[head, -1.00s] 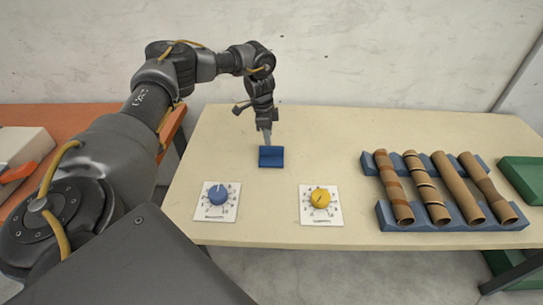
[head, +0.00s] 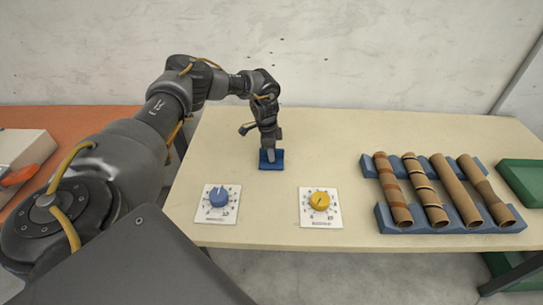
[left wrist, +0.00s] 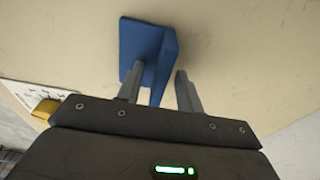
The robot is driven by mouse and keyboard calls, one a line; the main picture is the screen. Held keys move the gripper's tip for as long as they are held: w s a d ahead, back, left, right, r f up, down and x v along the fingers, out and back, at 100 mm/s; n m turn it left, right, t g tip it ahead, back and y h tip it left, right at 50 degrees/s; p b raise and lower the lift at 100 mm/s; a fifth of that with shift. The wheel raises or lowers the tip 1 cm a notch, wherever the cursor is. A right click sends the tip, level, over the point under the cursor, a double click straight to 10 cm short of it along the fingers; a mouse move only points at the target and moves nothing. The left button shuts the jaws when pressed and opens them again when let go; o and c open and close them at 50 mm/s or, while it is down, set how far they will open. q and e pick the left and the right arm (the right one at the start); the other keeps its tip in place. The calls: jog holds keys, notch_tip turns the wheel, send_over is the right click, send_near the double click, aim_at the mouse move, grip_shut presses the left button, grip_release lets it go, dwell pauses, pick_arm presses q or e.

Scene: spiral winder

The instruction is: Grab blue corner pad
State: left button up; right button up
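The blue corner pad (head: 276,163) lies on the cream table near its back left, and it fills the upper middle of the left wrist view (left wrist: 142,40). It has a flat plate and an upright wall. My left gripper (head: 269,156) points down at the pad. In the left wrist view its two fingers (left wrist: 159,68) are spread, one on each side of the pad's wall, with a gap visible on the right side. Contact of the left finger with the pad cannot be told. My right gripper is not in view.
A blue dial (head: 218,198) and a yellow dial (head: 319,202) sit on white plates at the table's front. Several brown tubes (head: 449,190) lie across blue racks at right, beside a green tray (head: 522,180). The table's middle is clear.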

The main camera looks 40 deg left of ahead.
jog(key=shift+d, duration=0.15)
pick_arm(q)
jog(key=shift+f, duration=0.25)
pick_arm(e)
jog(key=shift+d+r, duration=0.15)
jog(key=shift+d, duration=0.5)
pick_arm(q)
grip_shut()
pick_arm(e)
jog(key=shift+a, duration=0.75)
